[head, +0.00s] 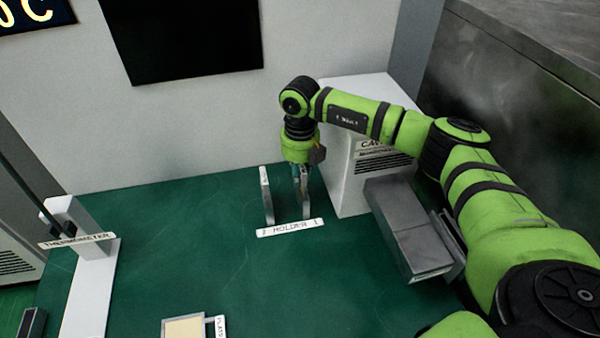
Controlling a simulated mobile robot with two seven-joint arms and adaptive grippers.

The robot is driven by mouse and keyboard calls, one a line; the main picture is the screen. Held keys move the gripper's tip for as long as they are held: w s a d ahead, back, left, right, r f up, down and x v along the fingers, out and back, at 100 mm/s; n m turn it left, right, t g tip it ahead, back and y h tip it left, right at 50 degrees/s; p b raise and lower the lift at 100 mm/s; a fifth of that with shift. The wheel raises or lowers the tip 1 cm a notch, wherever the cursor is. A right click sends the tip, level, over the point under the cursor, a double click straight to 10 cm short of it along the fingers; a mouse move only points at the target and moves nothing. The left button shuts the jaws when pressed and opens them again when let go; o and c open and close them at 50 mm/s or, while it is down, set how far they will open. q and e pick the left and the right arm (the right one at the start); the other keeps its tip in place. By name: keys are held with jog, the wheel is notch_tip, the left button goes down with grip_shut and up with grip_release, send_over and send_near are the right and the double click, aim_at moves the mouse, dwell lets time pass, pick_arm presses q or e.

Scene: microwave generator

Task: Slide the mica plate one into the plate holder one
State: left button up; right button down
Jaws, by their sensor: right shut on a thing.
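My right gripper (303,174) points down at the right slot of the labelled holder and is shut on a thin upright piece, seen nearly edge-on, that looks like the mica plate one (306,205). The plate holder one stands at the "1" end of a white label (290,228) reading "2 HOLDER 1". The gripper and the plate hide most of it, so I cannot tell how far the plate sits in the slot. A second thin upright piece (267,195) stands just left, apart from the gripper. My left gripper is not in view.
A pale framed plate (185,328) with a "PLATE" tag lies at the front edge. A white box (348,185) and a grey block (408,235) stand close right of the gripper. A thermometer stand (88,270) is at left. The green table's middle is clear.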

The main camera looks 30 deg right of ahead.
jog(key=shift+f+b, duration=0.4)
jog(key=shift+f, duration=0.15)
jog(key=c, duration=1.1)
grip_release()
notch_tip(320, 180, up, 12)
jog(key=shift+s+r, duration=0.1)
